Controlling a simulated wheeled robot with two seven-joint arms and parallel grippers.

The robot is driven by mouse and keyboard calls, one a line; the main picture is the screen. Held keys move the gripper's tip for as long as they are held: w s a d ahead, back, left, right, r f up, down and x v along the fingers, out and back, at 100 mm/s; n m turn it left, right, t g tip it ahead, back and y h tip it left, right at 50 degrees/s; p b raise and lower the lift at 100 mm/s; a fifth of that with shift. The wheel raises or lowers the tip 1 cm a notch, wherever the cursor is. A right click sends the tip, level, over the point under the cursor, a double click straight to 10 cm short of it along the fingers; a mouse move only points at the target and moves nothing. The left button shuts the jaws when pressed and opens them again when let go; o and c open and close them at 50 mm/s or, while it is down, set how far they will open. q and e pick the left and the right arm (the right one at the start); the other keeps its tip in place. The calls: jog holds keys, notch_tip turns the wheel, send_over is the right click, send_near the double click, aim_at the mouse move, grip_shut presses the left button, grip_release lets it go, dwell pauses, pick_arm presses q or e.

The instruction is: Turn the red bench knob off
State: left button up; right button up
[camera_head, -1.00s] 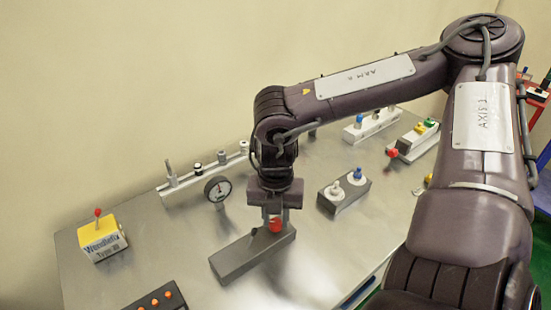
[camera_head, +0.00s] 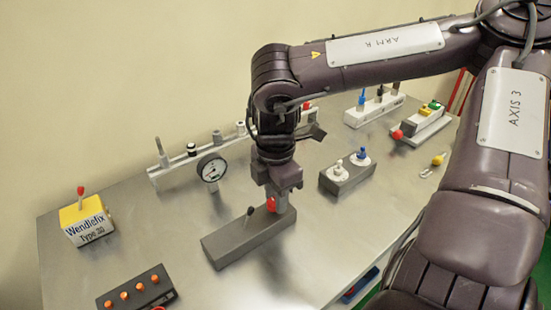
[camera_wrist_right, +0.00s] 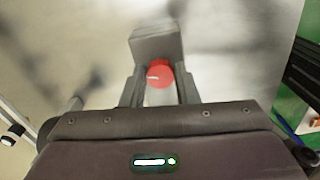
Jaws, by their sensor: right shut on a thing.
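The red knob (camera_head: 271,204) sits on a grey block (camera_head: 225,243) on the metal bench. My right gripper (camera_head: 279,203) points down over it, with its fingers on both sides of the knob. In the right wrist view the red knob (camera_wrist_right: 160,74) shows between the two fingers of my right gripper (camera_wrist_right: 160,85), which is shut on it. A white mark shows on the knob's red face. A dark lever (camera_head: 249,212) stands on the same block, left of the knob. My left gripper is not in view.
A yellow and white box (camera_head: 88,220) stands at the left. A panel with orange buttons (camera_head: 133,290) lies at the front left. A gauge (camera_head: 211,168) and white manifold (camera_head: 160,172) are behind. A block with white and blue fittings (camera_head: 347,174) stands to the right.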

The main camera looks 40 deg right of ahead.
pick_arm(q)
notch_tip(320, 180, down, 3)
jog(key=b, duration=0.3)
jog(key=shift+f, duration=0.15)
pick_arm(e)
jog(key=m, duration=0.5)
jog(key=shift+m, duration=0.4)
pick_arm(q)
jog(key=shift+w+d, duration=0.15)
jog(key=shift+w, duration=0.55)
pick_arm(e)
jog(key=o, duration=1)
jog(key=shift+a, duration=0.1)
jog(key=shift+c, duration=0.2)
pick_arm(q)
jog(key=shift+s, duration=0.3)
